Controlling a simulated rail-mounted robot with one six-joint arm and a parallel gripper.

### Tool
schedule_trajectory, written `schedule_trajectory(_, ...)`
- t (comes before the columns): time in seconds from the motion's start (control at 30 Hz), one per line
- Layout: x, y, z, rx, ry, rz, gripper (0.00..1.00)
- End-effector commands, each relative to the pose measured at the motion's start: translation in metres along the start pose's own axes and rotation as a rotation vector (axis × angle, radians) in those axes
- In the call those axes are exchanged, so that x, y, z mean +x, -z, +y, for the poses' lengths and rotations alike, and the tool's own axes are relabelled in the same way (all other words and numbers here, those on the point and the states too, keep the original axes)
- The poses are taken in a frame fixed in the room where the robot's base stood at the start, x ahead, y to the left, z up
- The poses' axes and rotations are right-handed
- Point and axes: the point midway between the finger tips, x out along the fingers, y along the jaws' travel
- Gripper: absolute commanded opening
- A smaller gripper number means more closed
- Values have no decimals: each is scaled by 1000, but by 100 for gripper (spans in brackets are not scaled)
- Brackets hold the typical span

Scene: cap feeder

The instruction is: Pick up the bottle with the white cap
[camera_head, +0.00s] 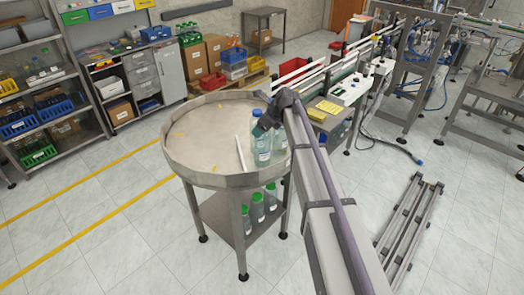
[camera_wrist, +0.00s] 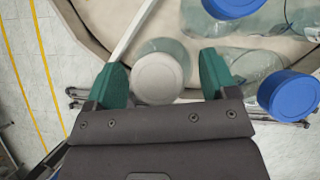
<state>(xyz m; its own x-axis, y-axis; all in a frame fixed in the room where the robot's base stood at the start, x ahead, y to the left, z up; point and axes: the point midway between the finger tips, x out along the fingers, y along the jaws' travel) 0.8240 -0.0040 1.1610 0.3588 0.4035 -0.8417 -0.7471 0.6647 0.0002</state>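The bottle with the white cap (camera_wrist: 158,79) is in the wrist view, seen from above, its clear body mostly hidden under the cap. My gripper (camera_wrist: 164,80) is open, with one green finger on each side of the cap. The left finger is very close to the cap; a gap shows at the right finger. I cannot tell whether the left finger touches. In the head view, my gripper (camera_head: 264,124) is over the bottles at the right side of the round table (camera_head: 205,176); the white cap is not discernible there.
Bottles with blue caps (camera_wrist: 289,95) stand close right of my gripper, another blue cap (camera_wrist: 230,5) beyond. A pale guide bar (camera_wrist: 135,28) lies left of the white cap. The table's left part is empty. Green-capped bottles (camera_head: 257,208) stand on the lower shelf.

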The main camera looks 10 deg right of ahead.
Motion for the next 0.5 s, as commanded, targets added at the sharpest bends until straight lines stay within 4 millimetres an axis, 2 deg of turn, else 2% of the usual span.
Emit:
schedule_trajectory(0.07, 0, 0, 0, 0, 0, 0, 71)
schedule_trajectory(0.5, 0, 0, 0, 0, 0, 0, 29)
